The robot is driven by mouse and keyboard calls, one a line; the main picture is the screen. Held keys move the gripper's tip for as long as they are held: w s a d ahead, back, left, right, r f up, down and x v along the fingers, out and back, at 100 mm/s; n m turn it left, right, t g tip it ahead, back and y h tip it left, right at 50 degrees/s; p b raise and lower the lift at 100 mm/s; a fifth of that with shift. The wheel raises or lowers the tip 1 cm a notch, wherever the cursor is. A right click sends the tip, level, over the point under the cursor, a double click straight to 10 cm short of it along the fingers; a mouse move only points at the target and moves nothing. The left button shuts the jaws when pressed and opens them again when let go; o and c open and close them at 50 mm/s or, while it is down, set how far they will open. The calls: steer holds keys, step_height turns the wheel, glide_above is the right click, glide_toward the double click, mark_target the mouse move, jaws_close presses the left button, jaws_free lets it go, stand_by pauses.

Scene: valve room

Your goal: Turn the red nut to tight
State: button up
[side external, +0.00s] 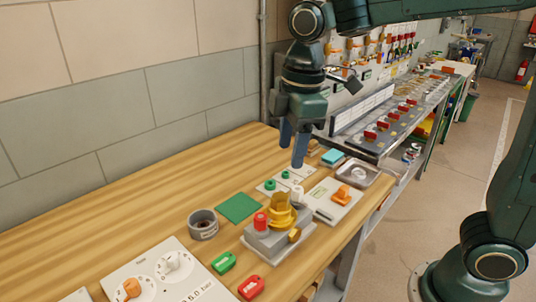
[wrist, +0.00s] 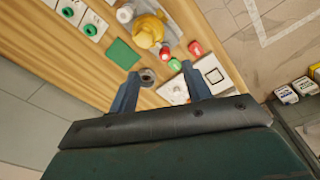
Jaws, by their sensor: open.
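The red nut (side external: 261,222) is a small red cylinder on the front left of a grey block (side external: 278,241) that carries a yellow valve fitting (side external: 281,212). In the wrist view the red nut (wrist: 165,51) shows beside the yellow fitting (wrist: 147,30), beyond my fingertips. My gripper (side external: 292,155) hangs above the bench, behind the block in the side view, with its fingers pointing down. In the wrist view my gripper (wrist: 160,70) has its two fingers wide apart with nothing held. Marks of the nut's tightness cannot be made out.
A grey ring (side external: 203,224), a green square (side external: 238,208), a green tag (side external: 223,263) and a red tag (side external: 251,287) lie around the block. A dial panel (side external: 155,287) is in front. An orange-knob panel (side external: 333,201) and metal tray (side external: 359,174) stand behind right. The left bench is clear.

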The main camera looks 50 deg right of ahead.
steer(key=s+d+m+t, duration=0.2)
steer(key=s+d+m, duration=0.3)
steer(key=s, duration=0.3)
steer(key=s+d+f+m+t, duration=0.1)
steer(key=s+d+m+t, duration=0.1)
steer(key=s+d+m, duration=0.2)
steer(key=shift+s+d+m, duration=0.4)
steer(key=shift+s+m, duration=1.1)
steer(key=shift+s, duration=0.45)
steer(key=shift+f, duration=0.1)
steer(key=shift+w, duration=0.1)
stand_by(0.6)
